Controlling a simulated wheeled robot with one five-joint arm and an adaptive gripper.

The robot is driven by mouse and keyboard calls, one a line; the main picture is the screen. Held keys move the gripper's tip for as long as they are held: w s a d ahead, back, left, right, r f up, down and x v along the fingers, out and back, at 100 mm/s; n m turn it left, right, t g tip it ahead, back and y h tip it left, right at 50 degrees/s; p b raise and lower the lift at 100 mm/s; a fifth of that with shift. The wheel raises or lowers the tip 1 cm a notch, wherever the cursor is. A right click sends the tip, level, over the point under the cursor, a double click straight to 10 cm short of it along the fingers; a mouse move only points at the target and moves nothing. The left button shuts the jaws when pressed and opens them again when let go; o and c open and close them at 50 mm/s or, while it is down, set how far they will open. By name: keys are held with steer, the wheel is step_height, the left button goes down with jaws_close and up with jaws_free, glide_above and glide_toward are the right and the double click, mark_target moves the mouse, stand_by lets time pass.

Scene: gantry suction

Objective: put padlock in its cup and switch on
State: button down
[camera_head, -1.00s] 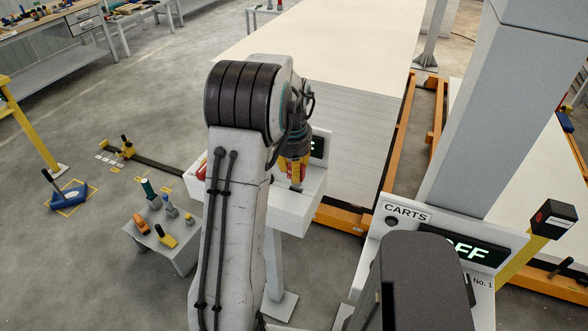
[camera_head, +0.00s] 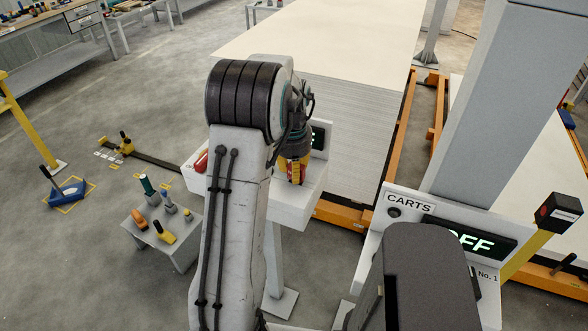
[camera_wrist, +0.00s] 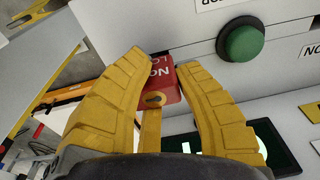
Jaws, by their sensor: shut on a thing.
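My gripper (camera_head: 293,168) is over the white console (camera_head: 297,207), with its yellow fingers pointing down. In the wrist view, my gripper (camera_wrist: 166,66) has its fingertips on either side of a red block with white lettering, the padlock (camera_wrist: 164,83). It is shut on the padlock. A dark slot shows on the padlock's near face. The padlock's lower part and any cup under it are hidden by the fingers. A lit display (camera_head: 318,138) on the console is partly covered by my gripper. A green button (camera_wrist: 240,42) is on a white panel in the wrist view.
A small grey table (camera_head: 177,247) with several tools stands at left. A tall stack of white sheets (camera_head: 345,130) is behind the console.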

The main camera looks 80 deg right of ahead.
steer(key=shift+f+b, duration=0.35)
steer(key=shift+f, duration=0.2)
steer(key=c, duration=0.9)
jaws_free()
steer(key=shift+c, duration=0.2)
steer(key=shift+r, duration=0.1)
